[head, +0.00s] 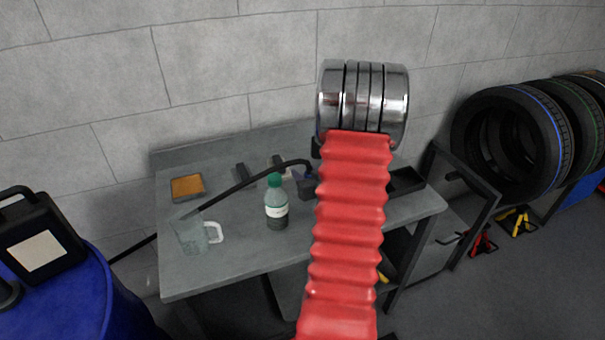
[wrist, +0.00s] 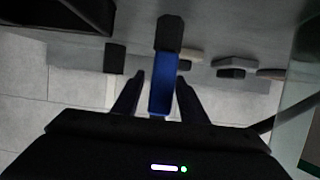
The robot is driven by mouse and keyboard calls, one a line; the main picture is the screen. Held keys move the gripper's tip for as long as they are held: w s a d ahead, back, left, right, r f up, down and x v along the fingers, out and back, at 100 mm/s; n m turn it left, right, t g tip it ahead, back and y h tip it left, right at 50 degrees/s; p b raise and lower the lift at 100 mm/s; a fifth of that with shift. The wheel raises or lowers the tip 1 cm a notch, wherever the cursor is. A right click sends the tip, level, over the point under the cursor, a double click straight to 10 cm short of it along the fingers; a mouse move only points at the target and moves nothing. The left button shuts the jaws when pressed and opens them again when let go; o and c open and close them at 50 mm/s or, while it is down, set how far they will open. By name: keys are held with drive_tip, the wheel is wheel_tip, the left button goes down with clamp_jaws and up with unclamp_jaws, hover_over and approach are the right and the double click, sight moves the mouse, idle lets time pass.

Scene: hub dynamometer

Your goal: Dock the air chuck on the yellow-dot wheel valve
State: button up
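In the wrist view, my gripper (wrist: 160,79) has its two dark fingers apart, one on each side of a blue handle with a black end, which looks like the air chuck (wrist: 162,90). A gap shows on the left of the handle and a narrower one on the right; whether the handle lies between the fingers or beyond them is unclear. In the head view a dark blue and black piece, likely the same chuck (head: 307,188), sits at the end of a black hose (head: 235,188) beside my red arm. My arm hides the gripper there. No yellow-dot wheel valve is distinguishable.
Tyres (head: 512,140) stand on a rack at right. A blue drum (head: 75,300) with a black canister (head: 38,235) is at left.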

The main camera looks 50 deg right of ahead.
drive_tip(key=shift+r, duration=0.15)
drive_tip(key=shift+s+r, duration=0.1)
drive_tip(key=shift+r, duration=0.05)
drive_tip(key=v, duration=1.1)
drive_tip(key=shift+s+a, duration=0.25)
drive_tip(key=shift+s, duration=0.05)
drive_tip(key=shift+w+r, duration=0.1)
drive_tip(key=shift+r, duration=0.1)
